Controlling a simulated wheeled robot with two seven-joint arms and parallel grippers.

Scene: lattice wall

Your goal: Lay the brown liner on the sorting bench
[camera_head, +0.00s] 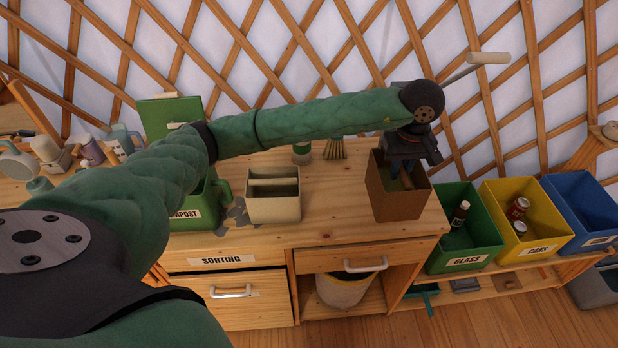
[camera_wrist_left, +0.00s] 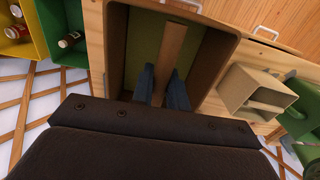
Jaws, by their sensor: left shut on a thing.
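The brown liner (camera_head: 402,207) is an open box, upright over the right end of the wooden sorting bench (camera_head: 330,200). I cannot tell whether its base touches the top. My left gripper (camera_head: 402,180) points down into it, shut on the bar across its middle. In the left wrist view, the fingers (camera_wrist_left: 165,88) stand either side of that bar, inside the liner (camera_wrist_left: 222,75). The fingertips are partly hidden by the liner's walls in the head view. My right gripper is in neither view.
A beige divided caddy (camera_head: 273,202) stands left of the liner, beside a green compost bin (camera_head: 180,215). Green glass (camera_head: 467,262), yellow cans (camera_head: 528,248) and blue (camera_head: 590,215) bins stand right of the bench. A brush (camera_head: 334,149) is behind. Bare top lies between caddy and liner.

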